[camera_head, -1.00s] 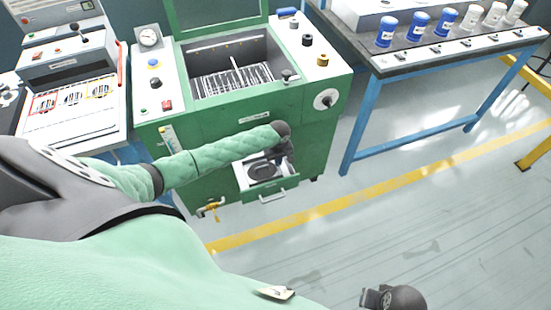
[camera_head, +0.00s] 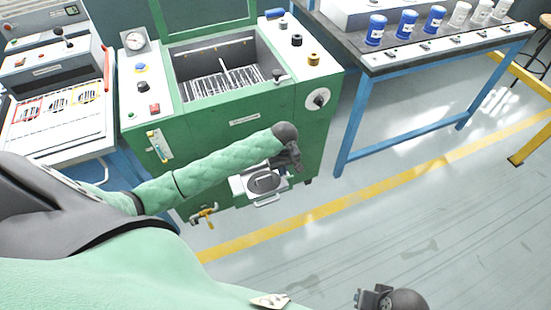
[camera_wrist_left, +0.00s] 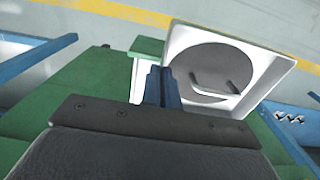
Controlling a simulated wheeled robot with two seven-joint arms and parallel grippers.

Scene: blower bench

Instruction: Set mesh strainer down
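The mesh strainer looks like a dark grey round disc (camera_head: 265,181) with a bar handle. It lies in a white square tray (camera_head: 240,186) low at the front of the green machine. In the left wrist view the disc (camera_wrist_left: 208,66) lies flat inside the tray (camera_wrist_left: 276,68). My left gripper (camera_head: 296,163) is beside the tray at its upper right in the head view. In the left wrist view its fingers (camera_wrist_left: 162,86) are together, beside the tray wall and apart from the handle, with nothing seen between them. My right gripper (camera_head: 372,298) is at the bottom edge, its fingers unclear.
The green machine (camera_head: 245,140) has an open basin with a rack above the tray. A yellow-handled valve (camera_head: 204,214) sticks out at lower left. A blue-legged bench (camera_head: 448,52) with blue and white jars stands at right.

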